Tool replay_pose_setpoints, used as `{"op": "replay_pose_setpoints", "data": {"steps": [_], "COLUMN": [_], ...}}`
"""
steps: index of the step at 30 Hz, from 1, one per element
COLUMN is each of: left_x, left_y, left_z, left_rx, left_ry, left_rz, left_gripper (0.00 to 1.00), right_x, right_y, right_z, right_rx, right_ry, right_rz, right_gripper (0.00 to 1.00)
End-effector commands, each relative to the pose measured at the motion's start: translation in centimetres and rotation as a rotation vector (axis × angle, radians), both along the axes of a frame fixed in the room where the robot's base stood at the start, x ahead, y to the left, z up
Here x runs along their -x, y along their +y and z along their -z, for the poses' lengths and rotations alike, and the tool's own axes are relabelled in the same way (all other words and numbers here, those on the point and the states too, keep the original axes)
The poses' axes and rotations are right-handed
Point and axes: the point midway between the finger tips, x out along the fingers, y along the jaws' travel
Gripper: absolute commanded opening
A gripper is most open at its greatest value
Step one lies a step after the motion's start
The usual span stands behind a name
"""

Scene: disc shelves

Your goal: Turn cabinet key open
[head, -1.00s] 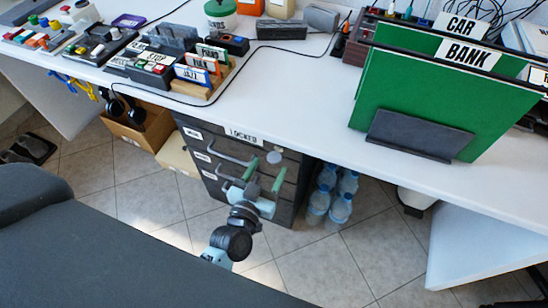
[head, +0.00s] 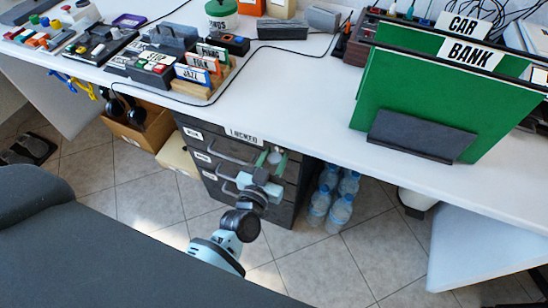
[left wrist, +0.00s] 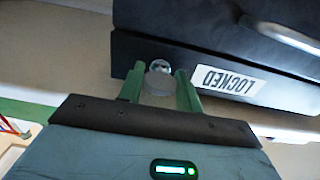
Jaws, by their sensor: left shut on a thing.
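The dark grey drawer cabinet (head: 225,150) stands under the desk, with a white LOCKED label (head: 243,136) on its upper front. The same label is upside down in the left wrist view (left wrist: 228,80). The round grey cabinet key (left wrist: 160,79) sits at the cabinet's top edge beside the label. My left gripper (head: 271,156) is at the key; its green fingers (left wrist: 160,88) lie on either side of the key head and are shut on it. In the head view the fingers partly hide the key. My right gripper is not in view.
Drawer handles (head: 232,153) stick out just left of my left gripper. Water bottles (head: 330,200) stand right of the cabinet, and a cardboard box (head: 140,128) is to its left. The white desk (head: 300,90) overhangs the cabinet. The tiled floor in front is open.

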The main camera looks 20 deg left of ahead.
Motion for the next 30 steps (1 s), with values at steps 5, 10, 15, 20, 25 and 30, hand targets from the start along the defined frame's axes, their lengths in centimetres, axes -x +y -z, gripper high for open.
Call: {"op": "replay_pose_setpoints", "data": {"steps": [5,10,15,20,25,30], "left_x": [0.02,0.02,0.02,0.01,0.01,0.02], "left_y": [0.03,0.03,-0.01,-0.01,0.03,0.04], "left_z": [0.0,-0.02,-0.06,-0.1,-0.07,-0.03], "left_rx": [0.004,0.038,0.124,0.251,0.412,0.574], "left_ry": [0.0,0.0,0.003,0.007,0.013,0.018], "left_rz": [-0.001,0.0,0.001,0.001,0.001,0.0], "left_gripper": [0.12,0.12,0.12,0.12,0.12,0.12], "right_x": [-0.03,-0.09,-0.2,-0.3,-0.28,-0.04], "right_y": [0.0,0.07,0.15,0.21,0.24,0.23], "right_z": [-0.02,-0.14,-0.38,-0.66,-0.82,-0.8], "right_rx": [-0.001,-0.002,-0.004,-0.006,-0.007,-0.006], "right_ry": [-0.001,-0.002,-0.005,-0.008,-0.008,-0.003], "right_rz": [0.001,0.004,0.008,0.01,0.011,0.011], "right_gripper": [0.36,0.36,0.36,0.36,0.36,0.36]}}
